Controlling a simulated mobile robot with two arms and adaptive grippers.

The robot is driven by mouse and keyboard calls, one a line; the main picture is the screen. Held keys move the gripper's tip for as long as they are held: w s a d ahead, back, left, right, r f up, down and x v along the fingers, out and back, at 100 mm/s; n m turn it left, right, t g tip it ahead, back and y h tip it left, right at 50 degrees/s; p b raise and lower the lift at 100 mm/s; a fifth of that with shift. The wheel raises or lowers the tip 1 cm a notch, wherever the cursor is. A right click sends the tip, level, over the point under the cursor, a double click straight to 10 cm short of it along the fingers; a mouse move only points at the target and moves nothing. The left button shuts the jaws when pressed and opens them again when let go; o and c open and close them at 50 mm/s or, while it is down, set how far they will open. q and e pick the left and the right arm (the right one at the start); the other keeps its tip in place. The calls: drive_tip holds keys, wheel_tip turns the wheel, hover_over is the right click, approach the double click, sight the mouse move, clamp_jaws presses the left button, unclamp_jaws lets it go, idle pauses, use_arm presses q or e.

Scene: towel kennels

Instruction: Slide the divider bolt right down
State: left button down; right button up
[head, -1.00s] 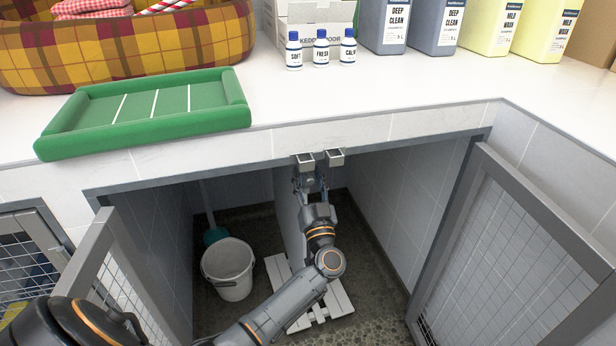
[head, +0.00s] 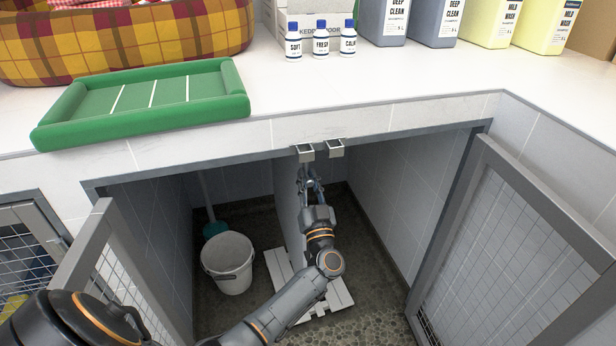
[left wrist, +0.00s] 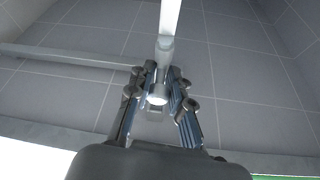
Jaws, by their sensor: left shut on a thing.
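The divider (head: 288,205) is a grey upright panel in the middle of the opening under the counter. My left gripper (head: 311,180) is at its upper front edge, below two small metal brackets (head: 305,153) on the counter's underside. In the left wrist view, my left gripper's fingers (left wrist: 160,92) are shut around a pale round-ended metal piece, which looks like the divider bolt (left wrist: 157,98). A light bar and rod rise just beyond the fingertips. In the head view the fingers and wrist mostly hide the bolt. My right gripper is not in view.
Open mesh doors stand at the left (head: 85,262) and right (head: 510,245). A white bucket (head: 228,262) is in the left compartment. A white slatted board (head: 340,293) lies on the floor below my arm. A green tray (head: 68,124) and bottles (head: 321,40) stand on the counter.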

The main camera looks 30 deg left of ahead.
use_arm(q)
drive_tip(key=shift+f, duration=0.3)
drive_tip(key=c, duration=1.2)
unclamp_jaws()
drive_tip(key=shift+r, duration=0.1)
drive_tip(key=shift+s+d, duration=0.1)
drive_tip(key=v, duration=1.2)
